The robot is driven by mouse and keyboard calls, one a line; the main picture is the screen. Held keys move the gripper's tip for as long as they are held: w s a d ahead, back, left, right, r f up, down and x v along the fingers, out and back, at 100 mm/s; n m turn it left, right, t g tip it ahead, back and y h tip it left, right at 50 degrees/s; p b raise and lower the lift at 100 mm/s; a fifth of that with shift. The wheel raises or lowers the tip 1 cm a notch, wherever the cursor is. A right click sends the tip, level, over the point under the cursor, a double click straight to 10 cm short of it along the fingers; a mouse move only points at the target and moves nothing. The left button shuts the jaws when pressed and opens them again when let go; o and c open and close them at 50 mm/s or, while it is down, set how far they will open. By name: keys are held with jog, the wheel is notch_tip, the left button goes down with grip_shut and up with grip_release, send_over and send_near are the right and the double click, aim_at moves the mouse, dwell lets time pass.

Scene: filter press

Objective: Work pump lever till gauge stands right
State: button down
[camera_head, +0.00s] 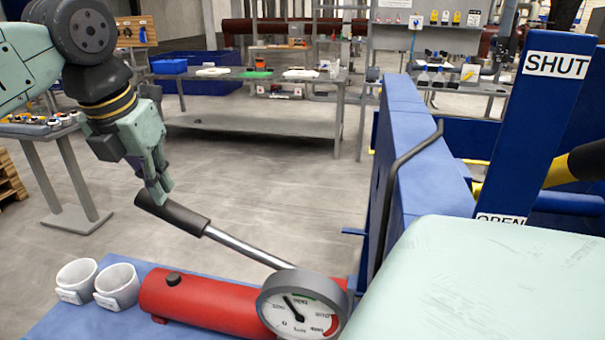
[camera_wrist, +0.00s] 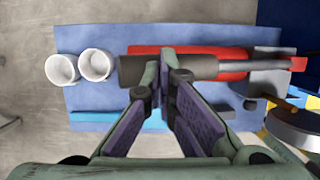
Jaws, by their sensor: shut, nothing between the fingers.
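The pump lever, a steel rod with a black grip (camera_head: 172,213), slants up and left from behind the gauge. The round white gauge (camera_head: 302,304) stands at the right end of the red pump cylinder (camera_head: 205,304). Its dark needle points up and left, left of the green band at the top; a red band is at lower right. My gripper (camera_head: 158,195) is shut with its tips at the grip's outer end, nothing held. In the wrist view the grip (camera_wrist: 140,70) lies just beyond the fingertips (camera_wrist: 166,72); whether they touch it is unclear.
Two white cups (camera_head: 77,280) stand on the blue bench (camera_head: 60,322) left of the pump. A blue press frame (camera_head: 425,165) with a bent dark bar and SHUT and OPEN labels (camera_head: 556,65) rises at right. Open floor lies behind the lever.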

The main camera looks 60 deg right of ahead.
aim_at(152, 206)
jog(key=f+b, duration=0.2)
jog(key=f, duration=0.1)
jog(key=w+f+b, duration=0.1)
jog(key=f+b, duration=0.1)
jog(key=f, duration=0.2)
jog(key=f+b, duration=0.2)
jog(key=f, duration=0.2)
jog(key=shift+w+a+b, duration=0.2)
jog(key=shift+w+b, duration=0.05)
jog(key=shift+b, duration=0.15)
jog(key=r+p, duration=0.2)
jog(key=r, duration=0.1)
jog(key=s+r+p, duration=0.1)
jog(key=r+p, duration=0.2)
jog(key=r, duration=0.1)
jog(key=r+p, duration=0.2)
jog(key=r, duration=0.2)
jog(key=shift+s+r, duration=0.1)
jog(key=shift+s, duration=0.2)
jog(key=shift+w, duration=0.1)
